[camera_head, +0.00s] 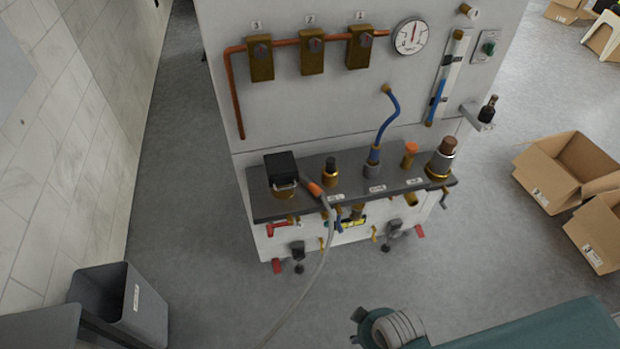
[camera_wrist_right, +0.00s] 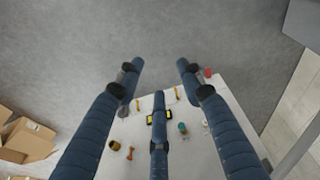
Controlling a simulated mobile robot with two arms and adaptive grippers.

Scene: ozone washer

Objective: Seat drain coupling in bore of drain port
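A grey hose (camera_head: 322,262) with an orange end piece (camera_head: 315,188) hangs over the front of the washer's dark shelf (camera_head: 262,207). Several brass and dark fittings line this shelf, and brass parts and red-handled valves sit below it. The labels are too small to read, so I cannot tell which part is the drain coupling or which opening is the drain port. My right gripper (camera_wrist_right: 159,76) fills the middle of the right wrist view. Its blue fingers are spread with nothing between them, above the pale washer panel. My left gripper is not in view.
A black-topped box (camera_head: 281,166) and a bent blue hose (camera_head: 388,118) stand up from the shelf. A grey bin (camera_head: 138,312) is at lower left. Open cardboard boxes (camera_head: 560,172) lie at right. The floor in front of the washer is mostly clear.

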